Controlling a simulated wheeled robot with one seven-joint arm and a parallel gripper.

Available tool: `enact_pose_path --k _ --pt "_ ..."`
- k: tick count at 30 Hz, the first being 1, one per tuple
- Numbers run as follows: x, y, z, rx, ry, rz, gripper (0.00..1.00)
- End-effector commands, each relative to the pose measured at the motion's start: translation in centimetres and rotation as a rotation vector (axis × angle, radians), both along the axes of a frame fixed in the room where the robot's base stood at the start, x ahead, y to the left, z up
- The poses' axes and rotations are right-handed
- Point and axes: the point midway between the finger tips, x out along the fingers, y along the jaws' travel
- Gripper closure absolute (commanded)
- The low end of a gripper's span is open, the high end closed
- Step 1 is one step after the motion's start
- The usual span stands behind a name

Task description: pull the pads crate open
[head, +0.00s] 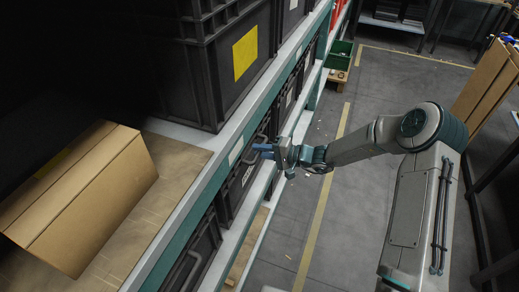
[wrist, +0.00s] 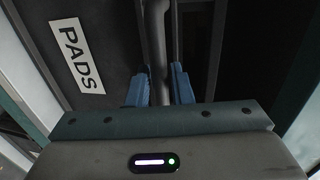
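The pads crate (head: 233,193) is a dark grey crate in the row under the shelf board, with a white label on its front. In the wrist view, the crate front (wrist: 100,25) shows a white label reading PADS (wrist: 77,58). Its bar-shaped handle (wrist: 157,45) runs between the two blue fingers of my gripper (wrist: 159,86). The fingers sit close against the handle on both sides, with little or no gap. In the head view, my gripper (head: 262,151) reaches the crate front from the aisle side. The crate front looks about level with its neighbours.
A shelf board (head: 215,150) runs above the crates. On it stand a cardboard box (head: 95,200) and a large dark crate with a yellow label (head: 245,52). Another dark crate (head: 190,262) is nearer. A green bin (head: 341,55) stands farther along. The aisle floor (head: 325,225) is mostly clear.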

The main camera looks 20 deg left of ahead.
Motion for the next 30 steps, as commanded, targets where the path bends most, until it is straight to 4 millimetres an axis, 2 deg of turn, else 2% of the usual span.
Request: enact_pose_path --k 10,11,12,13,16,23,30 --pt "0.0 0.5 -0.1 0.0 0.0 0.0 0.8" --pt "0.0 0.5 -0.1 0.0 0.0 0.0 0.83" --pt "0.0 0.5 -0.1 0.0 0.0 0.0 0.94" --pt "0.0 0.5 -0.1 0.0 0.0 0.0 1.0" --pt "0.0 0.9 -0.1 0.0 0.0 0.001 1.0" --pt "0.0 0.0 -0.2 -0.001 0.0 0.001 1.0" --pt "-0.2 -2.7 -0.3 -0.002 -0.001 -0.002 1.0"
